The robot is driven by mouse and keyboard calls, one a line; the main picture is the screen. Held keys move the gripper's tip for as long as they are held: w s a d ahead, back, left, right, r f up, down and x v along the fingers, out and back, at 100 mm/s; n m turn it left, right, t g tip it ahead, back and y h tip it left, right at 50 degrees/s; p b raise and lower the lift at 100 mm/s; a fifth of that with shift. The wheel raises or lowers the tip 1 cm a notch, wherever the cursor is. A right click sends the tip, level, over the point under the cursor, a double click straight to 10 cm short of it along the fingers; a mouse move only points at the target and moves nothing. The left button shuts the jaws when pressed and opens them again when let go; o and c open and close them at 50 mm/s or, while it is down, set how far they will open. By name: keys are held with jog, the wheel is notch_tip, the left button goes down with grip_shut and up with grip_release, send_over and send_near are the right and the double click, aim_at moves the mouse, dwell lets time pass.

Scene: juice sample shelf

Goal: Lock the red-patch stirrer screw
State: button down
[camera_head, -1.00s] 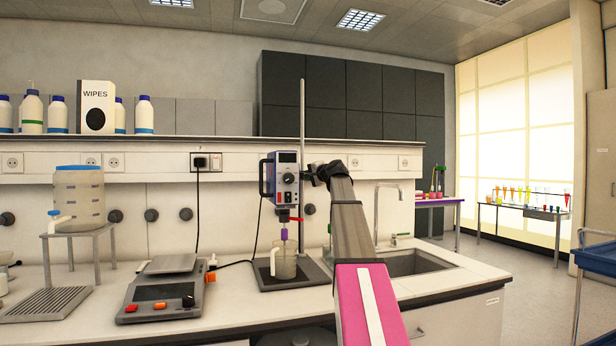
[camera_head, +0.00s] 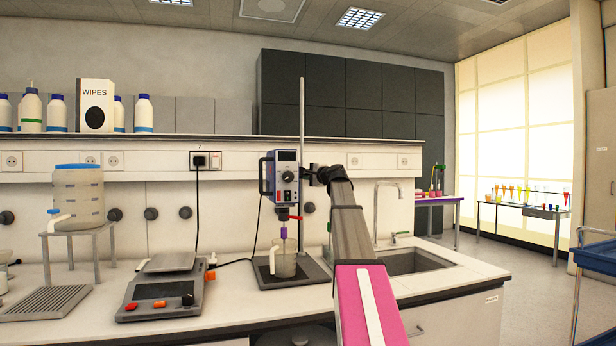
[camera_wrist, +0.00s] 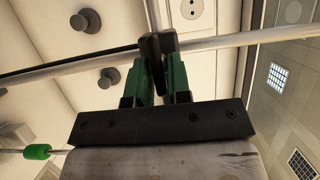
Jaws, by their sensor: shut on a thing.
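My gripper (camera_head: 316,174) is at the right side of the stirrer, by the rod. In the wrist view, its green fingers (camera_wrist: 163,75) are shut on a small black piece, the screw knob (camera_wrist: 155,46), next to the metal rods. The fingers cover part of the knob, and I cannot tell how far it is turned.
A clear beaker (camera_head: 285,264) stands on the dark stand base (camera_head: 262,276). A hotplate-like scale (camera_head: 165,295) stands left of it, and a sink (camera_head: 420,262) with a tap is to the right. A jug on a metal stand (camera_head: 78,234) is at the left.

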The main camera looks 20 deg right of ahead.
jog(key=c, duration=1.1)
grip_release()
jog(key=shift+s, duration=0.15)
jog(key=v, duration=1)
jog(key=shift+s+d, duration=0.15)
jog(key=shift+s, duration=0.15)
jog(key=shift+s+f, duration=0.1)
